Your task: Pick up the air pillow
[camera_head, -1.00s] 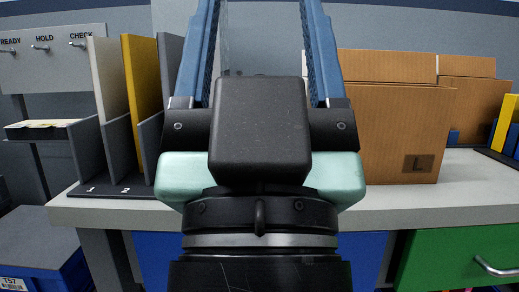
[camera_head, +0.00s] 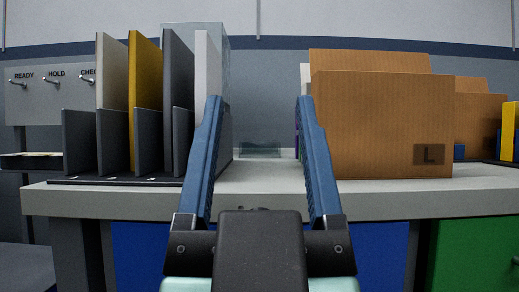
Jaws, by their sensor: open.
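A small, flat, see-through bluish-green thing, which looks like the air pillow (camera_head: 260,149), lies toward the back of the grey worktop (camera_head: 262,178). It shows in the gap between my fingers, and its outline is faint. My gripper (camera_head: 258,102) is open, with its two blue fingers wide apart and nothing between them. In the picture the fingers frame the pillow from either side, but the gripper is nearer to me and does not touch it.
Left stands a grey rack (camera_head: 118,142) with upright white, yellow and grey panels; a tall clear panel or bin (camera_head: 217,65) rises behind it. Right stands an open cardboard box (camera_head: 382,125) marked L, with another box (camera_head: 480,120) behind. The worktop between rack and box is clear in front.

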